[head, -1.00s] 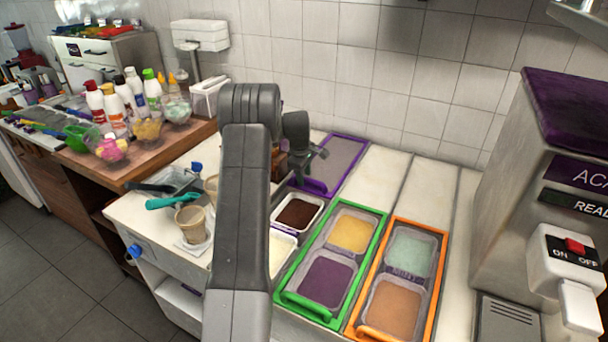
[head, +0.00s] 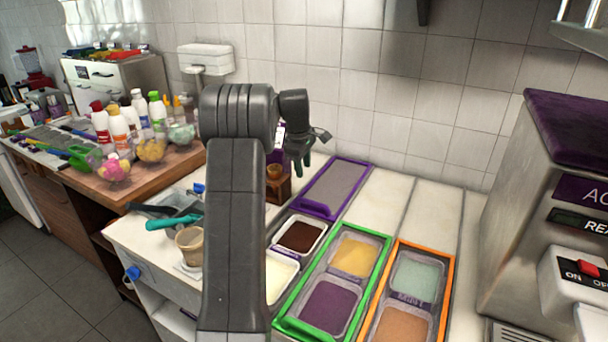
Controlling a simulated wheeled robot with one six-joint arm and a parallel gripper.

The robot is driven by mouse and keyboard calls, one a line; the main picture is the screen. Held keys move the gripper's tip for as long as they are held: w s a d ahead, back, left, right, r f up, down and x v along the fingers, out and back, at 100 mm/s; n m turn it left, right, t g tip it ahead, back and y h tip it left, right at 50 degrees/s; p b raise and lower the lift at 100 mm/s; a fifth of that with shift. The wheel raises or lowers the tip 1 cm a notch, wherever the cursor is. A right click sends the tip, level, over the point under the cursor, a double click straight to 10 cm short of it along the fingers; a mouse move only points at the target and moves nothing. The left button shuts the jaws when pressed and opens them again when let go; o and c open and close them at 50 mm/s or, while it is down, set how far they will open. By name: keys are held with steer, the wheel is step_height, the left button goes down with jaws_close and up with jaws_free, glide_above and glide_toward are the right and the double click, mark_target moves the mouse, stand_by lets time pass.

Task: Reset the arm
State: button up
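My gripper (head: 303,168) hangs at the end of my raised grey arm in the middle of the head view, fingers pointing down. It is above the counter, in front of the tiled wall and left of the purple-framed tray (head: 335,187). I see nothing held in it, but the fingers are small and seen at an angle, so their gap is unclear. My arm hides part of the counter behind it.
Below the gripper stands a small brown wooden holder (head: 278,188). Toppings fill a green-framed tray (head: 381,262) and an orange-framed tray (head: 447,275). A cup (head: 189,246) stands left of my arm. A dispensing machine (head: 520,220) is at right. Bottles and bowls crowd the left counter.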

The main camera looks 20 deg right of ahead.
mark_target(306, 202)
stand_by(0.3)
steer(key=f, duration=0.4)
steer(key=w+d+f+p, duration=0.1)
steer(key=f, duration=0.4)
steer(key=d+f+p, duration=0.1)
steer(key=f, duration=0.3)
steer(key=shift+w+d+f, duration=0.1)
steer(key=shift+w+f, duration=0.2)
steer(key=shift+s+a, duration=0.2)
steer(key=shift+a, duration=0.1)
steer(key=shift+a, duration=0.1)
